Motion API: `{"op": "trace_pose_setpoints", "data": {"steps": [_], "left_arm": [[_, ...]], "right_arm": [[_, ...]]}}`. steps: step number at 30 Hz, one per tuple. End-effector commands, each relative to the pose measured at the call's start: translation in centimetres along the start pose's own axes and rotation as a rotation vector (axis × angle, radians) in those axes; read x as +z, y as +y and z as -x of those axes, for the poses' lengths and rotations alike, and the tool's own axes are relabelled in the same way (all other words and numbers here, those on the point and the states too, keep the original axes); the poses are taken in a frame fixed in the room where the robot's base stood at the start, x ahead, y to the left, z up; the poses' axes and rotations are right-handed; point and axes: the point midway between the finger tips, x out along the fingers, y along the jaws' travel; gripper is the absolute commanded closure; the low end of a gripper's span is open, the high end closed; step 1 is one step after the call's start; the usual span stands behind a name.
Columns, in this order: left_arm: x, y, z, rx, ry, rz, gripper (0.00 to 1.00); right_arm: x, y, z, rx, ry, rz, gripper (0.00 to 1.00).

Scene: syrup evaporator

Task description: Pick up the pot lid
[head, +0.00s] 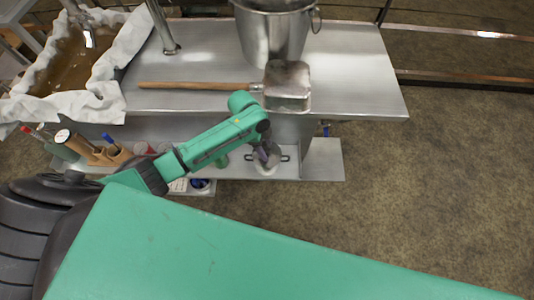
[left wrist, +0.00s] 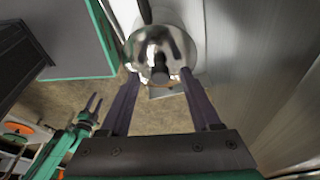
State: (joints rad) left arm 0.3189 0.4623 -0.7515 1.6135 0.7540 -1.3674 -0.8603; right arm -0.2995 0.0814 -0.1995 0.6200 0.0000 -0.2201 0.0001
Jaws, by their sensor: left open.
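The pot lid (left wrist: 158,42) is a shiny domed metal lid with a dark knob (left wrist: 160,74) in the left wrist view. My left gripper (left wrist: 160,78) is open, with its two dark fingers apart on either side of the knob. I cannot tell whether they touch the lid. In the head view, my left gripper (head: 268,155) reaches down over the lower shelf and partly hides the lid and pot (head: 265,169) there. My right gripper (left wrist: 93,106) shows at the left of the wrist view, its fingers apart and empty.
A steel table (head: 358,75) overhangs the lower shelf (head: 322,165). On it are a metal bucket (head: 273,35) and a square scoop (head: 288,84) with a wooden handle. A cloth-lined basin (head: 72,60) stands at left. The floor at right is clear.

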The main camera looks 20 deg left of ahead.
Motion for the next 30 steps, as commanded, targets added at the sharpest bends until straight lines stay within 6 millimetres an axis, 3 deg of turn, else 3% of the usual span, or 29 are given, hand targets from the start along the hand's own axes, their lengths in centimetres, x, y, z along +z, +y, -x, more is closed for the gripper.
{"op": "trace_pose_setpoints", "data": {"steps": [5, 10, 23, 26, 30], "left_arm": [[0.0, 0.0, 0.0, -0.001, 0.0, 0.0, 0.36], [0.0, 0.0, 0.0, 0.0, 0.0, 0.0, 1.0], [-0.2, -0.1, 0.9, -0.001, 0.0, -0.001, 1.0], [-0.7, -0.1, 2.6, -0.002, 0.001, -0.001, 1.0], [-2.0, -0.1, 7.0, -0.006, 0.002, -0.004, 1.0]], "right_arm": [[0.0, -0.1, 0.0, -0.001, 0.0, 0.0, 0.5], [0.0, -0.2, 0.0, -0.003, 0.0, -0.001, 0.5], [0.0, -0.2, 0.2, -0.003, 0.0, -0.001, 0.5], [-0.1, -0.2, 0.6, -0.003, 0.0, 0.0, 0.5], [-0.1, -0.2, 1.5, -0.003, 0.0, 0.0, 0.5]]}}
